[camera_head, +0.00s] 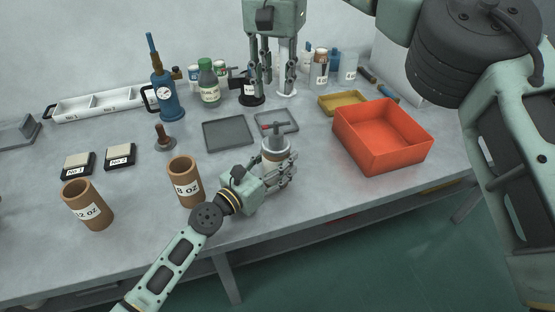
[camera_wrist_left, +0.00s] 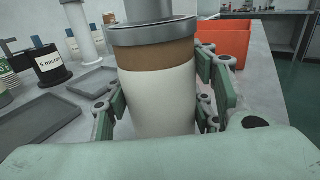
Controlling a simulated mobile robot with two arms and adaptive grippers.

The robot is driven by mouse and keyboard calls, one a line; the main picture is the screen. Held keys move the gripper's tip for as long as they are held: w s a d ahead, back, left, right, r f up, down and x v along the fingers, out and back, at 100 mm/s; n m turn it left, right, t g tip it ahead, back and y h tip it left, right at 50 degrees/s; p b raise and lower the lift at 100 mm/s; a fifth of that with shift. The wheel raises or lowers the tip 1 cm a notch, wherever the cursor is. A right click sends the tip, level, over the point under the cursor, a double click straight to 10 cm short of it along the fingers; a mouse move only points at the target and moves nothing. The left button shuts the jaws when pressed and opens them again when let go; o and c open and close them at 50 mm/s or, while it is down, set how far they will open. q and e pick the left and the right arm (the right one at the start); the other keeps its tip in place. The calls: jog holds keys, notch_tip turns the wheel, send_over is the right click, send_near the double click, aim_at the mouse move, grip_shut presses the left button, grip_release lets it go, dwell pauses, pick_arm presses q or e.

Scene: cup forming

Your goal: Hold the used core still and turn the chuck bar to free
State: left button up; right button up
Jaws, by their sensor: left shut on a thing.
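The used core (camera_head: 272,157) stands upright near the front of the table, a white cylinder with a brown upper band. It fills the middle of the left wrist view (camera_wrist_left: 158,95). My left gripper (camera_head: 285,172) is shut around the core's side, with fingers on both sides. My right gripper (camera_head: 278,84) hangs fingers down, farther back over the table, apart from the chuck bar. Its fingers are spread, with nothing seen held.
An orange bin (camera_head: 383,140) stands right of the core. A grey tray (camera_head: 229,134) and a smaller one (camera_head: 276,122) lie behind it. Brown cups (camera_head: 185,183) stand to the left. Bottles and a blue torch (camera_head: 165,95) line the back.

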aim_at(276, 128)
jog(key=shift+c, duration=0.7)
jog(key=f+n, duration=0.3)
jog(key=n, duration=0.5)
jog(key=f+n+t, duration=0.1)
jog(key=f+n, duration=0.3)
jog(key=n, duration=0.4)
jog(key=f+n+t, duration=0.1)
jog(key=f+n, duration=0.2)
jog(key=n, duration=0.5)
jog(key=shift+s+a+f+n+y, duration=0.1)
jog(key=shift+a+f+n+y, duration=0.1)
jog(key=shift+n+y, duration=0.15)
